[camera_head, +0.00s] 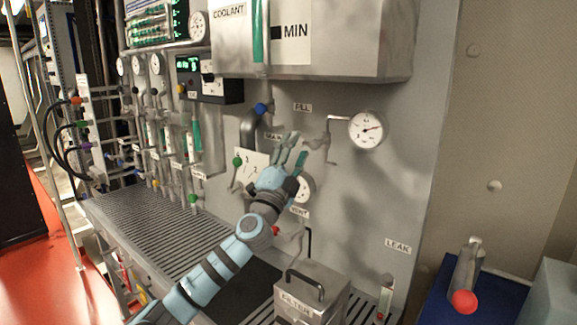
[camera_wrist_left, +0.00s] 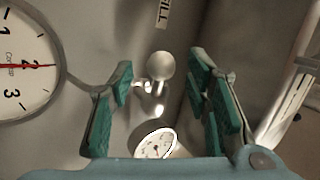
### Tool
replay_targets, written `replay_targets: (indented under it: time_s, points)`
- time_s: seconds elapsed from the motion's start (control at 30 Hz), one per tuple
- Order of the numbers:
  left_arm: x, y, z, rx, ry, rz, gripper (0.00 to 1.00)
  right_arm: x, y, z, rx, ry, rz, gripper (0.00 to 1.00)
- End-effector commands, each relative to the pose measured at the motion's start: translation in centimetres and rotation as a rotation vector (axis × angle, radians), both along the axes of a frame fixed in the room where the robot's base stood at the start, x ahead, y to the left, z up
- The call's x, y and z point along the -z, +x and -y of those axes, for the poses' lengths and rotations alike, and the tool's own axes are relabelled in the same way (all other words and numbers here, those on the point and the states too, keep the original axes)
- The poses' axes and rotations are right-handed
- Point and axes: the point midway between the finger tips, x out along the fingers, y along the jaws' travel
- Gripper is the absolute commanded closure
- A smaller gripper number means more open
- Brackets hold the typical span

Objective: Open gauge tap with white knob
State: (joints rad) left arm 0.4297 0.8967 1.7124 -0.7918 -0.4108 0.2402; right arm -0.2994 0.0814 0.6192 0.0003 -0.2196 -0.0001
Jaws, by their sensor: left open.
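The gauge tap with a white knob (camera_head: 316,144) sticks out from the grey wall panel, on the pipe leading to a round gauge (camera_head: 367,129). In the left wrist view the pale round knob (camera_wrist_left: 160,65) lies between the fingers, farther out than the fingertips as far as I can tell. The gauge (camera_wrist_left: 27,66) with its red needle shows large at the left there. My left gripper (camera_head: 293,145) is open and empty, just left of and below the tap; its fingers (camera_wrist_left: 160,80) flank the knob without visible contact. My right gripper is not seen.
A second gauge (camera_head: 304,188) sits behind my left gripper. A coolant tank (camera_head: 330,40) overhangs above. A filter box (camera_head: 310,290) with a black handle stands below, beside a grated shelf (camera_head: 160,228).

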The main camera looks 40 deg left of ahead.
Motion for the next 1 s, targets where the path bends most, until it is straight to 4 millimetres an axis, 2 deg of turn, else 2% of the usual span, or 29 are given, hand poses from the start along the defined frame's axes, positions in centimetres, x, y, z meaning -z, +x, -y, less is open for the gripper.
replay_targets:
  time_s: [0.2,0.4,1.0]
  points:
    - [3.1,-4.6,1.9,0.003,0.01,-0.008,0.56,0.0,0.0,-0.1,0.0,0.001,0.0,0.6]
    - [4.4,-6.8,2.6,0.001,0.003,-0.003,0.56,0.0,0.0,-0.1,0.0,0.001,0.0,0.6]
    - [4.5,-7.1,2.6,0.001,-0.001,0.0,0.56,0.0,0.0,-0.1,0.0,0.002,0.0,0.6]
